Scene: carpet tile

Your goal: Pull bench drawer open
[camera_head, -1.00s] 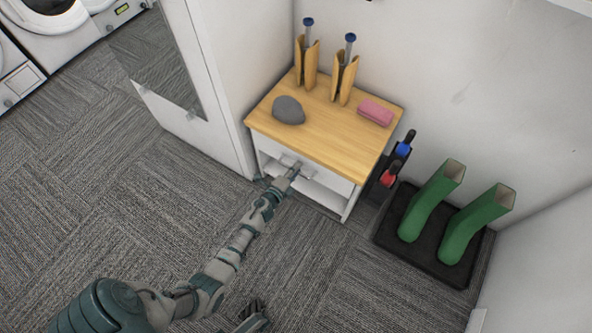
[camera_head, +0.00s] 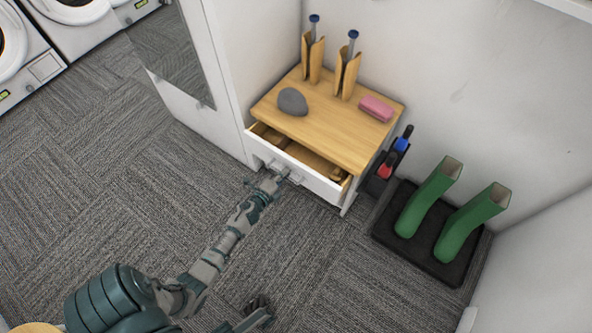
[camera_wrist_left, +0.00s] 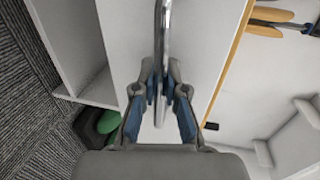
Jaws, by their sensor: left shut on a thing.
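The bench (camera_head: 335,120) has a light wooden top and a white body and stands against the wall. Its white-fronted drawer (camera_head: 318,184) is pulled part way out, and its wooden inside shows with a brownish item in the right end. My left gripper (camera_head: 280,174) is at the drawer front, shut on the metal handle. In the left wrist view the blue-padded fingers (camera_wrist_left: 160,92) close around the handle bar (camera_wrist_left: 162,40). My right gripper (camera_head: 256,312) is low at the bottom of the head view, away from the bench; its finger state is unclear.
On the bench top are a grey stone-like object (camera_head: 292,101), a pink block (camera_head: 376,108) and two wooden holders (camera_head: 346,74) with blue-topped items. Green boots (camera_head: 470,222) stand on a black tray (camera_head: 409,256) at right. A white cabinet (camera_head: 226,80) borders the left. Carpet in front is clear.

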